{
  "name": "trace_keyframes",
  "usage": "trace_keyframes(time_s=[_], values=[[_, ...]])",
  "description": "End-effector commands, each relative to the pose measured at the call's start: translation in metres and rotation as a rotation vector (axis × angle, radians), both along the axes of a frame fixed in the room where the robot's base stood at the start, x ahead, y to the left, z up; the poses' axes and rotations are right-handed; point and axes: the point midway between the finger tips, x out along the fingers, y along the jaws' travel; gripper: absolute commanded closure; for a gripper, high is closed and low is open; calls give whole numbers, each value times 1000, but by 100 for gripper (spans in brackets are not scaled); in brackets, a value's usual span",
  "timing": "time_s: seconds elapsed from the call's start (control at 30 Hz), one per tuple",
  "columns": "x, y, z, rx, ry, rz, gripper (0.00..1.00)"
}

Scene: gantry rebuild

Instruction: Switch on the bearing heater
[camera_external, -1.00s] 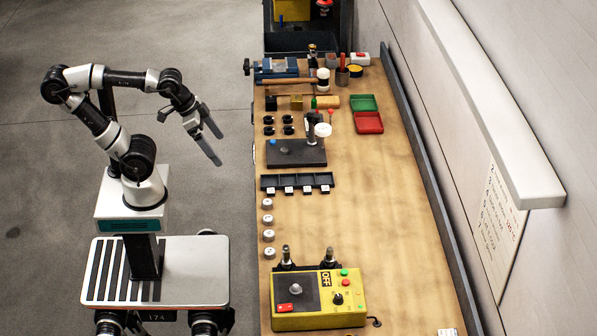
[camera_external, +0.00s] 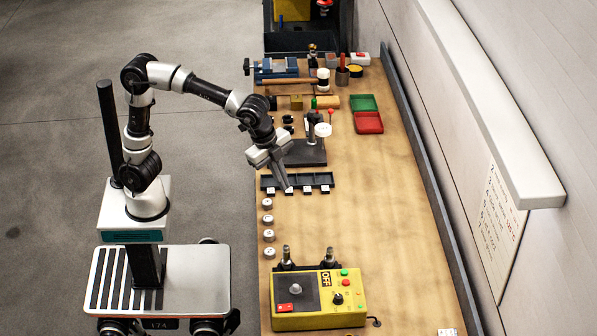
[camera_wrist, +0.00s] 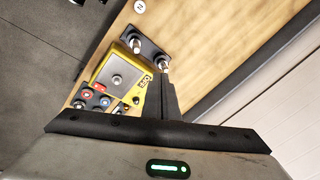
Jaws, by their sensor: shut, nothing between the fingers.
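The bearing heater is a yellow box (camera_external: 316,319) at the near end of the bench. Its top has a dark plate with a grey knob-like piece (camera_external: 296,288), a red rocker (camera_external: 284,307), an OFF label (camera_external: 326,279), a black knob (camera_external: 338,299), and green and red buttons (camera_external: 345,272). In the wrist view the heater (camera_wrist: 141,91) lies ahead of the fingers at the upper left. My gripper (camera_external: 287,188) is shut and empty, above the bench near the black tray, well apart from the heater. In the wrist view its dark fingers (camera_wrist: 170,85) point up toward the heater's side.
Two upright metal posts (camera_external: 286,255) stand behind the heater. Several small round pieces (camera_external: 268,219) line the bench's left edge. A black compartment tray (camera_external: 310,181), a dark stand (camera_external: 306,153), and green and red bins (camera_external: 368,122) lie farther back. The bench right of centre is clear.

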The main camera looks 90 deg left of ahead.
Motion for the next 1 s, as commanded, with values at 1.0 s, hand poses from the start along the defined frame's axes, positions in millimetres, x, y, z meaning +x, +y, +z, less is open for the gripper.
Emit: trace_keyframes(time_s=[1.0], values=[[-17,-245,-103,112,153,-565,100]])
